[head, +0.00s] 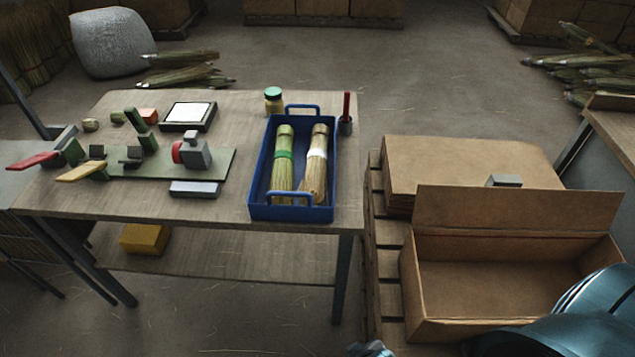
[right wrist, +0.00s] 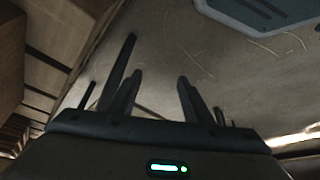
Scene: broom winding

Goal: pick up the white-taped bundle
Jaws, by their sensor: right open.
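The white-taped bundle (head: 317,160) is a straw bundle with a white band, lying lengthwise in the right half of a blue tray (head: 257,213). A green-taped bundle (head: 283,160) lies beside it on the left. The tray sits at the right end of the workbench (head: 230,215). In the right wrist view my right gripper (right wrist: 158,80) is open and empty, with floor beyond its fingers. In the head view part of my right arm shows at the lower right, far from the tray. My left gripper is not seen.
A jar (head: 273,100) and a red-handled tool (head: 346,115) stand near the tray. A green winding fixture (head: 205,165) fills the bench's left part.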

